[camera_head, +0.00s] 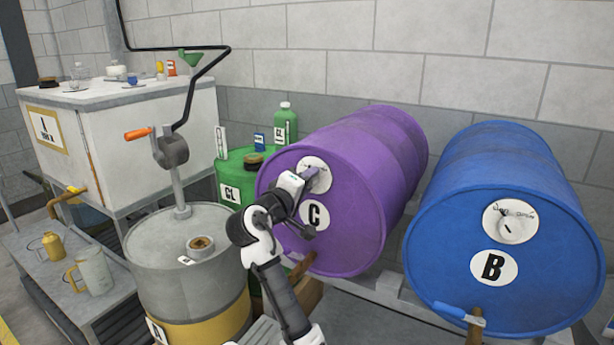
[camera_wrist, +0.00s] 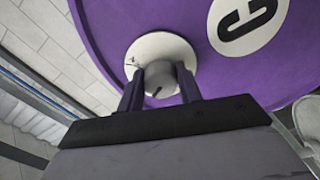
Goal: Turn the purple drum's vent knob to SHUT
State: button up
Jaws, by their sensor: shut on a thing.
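The purple drum (camera_head: 383,150) lies on its side in the middle of the head view, with a white label C (camera_head: 314,216) on its end face. Its vent knob (camera_wrist: 160,79) is a grey knob on a white round plate (camera_wrist: 146,50) in the wrist view. My gripper (camera_wrist: 160,90) is shut on the vent knob, one finger on each side. A dark mark shows on the knob's lower face. In the head view my gripper (camera_head: 306,185) covers most of the knob, and the plate's lettering is too hidden and small to read.
A blue drum (camera_head: 510,265) labelled B lies close on the right, with its own vent plate and a blue-handled tap (camera_head: 460,313). A grey and yellow drum (camera_head: 190,265) with a crank pump (camera_head: 172,150) stands left of my arm. A green drum (camera_head: 232,165) stands behind it.

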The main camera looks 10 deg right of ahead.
jog(key=shift+n+p, duration=1.15)
jog(key=shift+n, duration=0.75)
jog(key=o, duration=1)
jog(key=shift+a, duration=0.1)
jog(key=b+v, duration=0.3)
jog(key=v, duration=1)
jog(key=shift+s+a, duration=0.2)
jog(key=shift+s, duration=0.2)
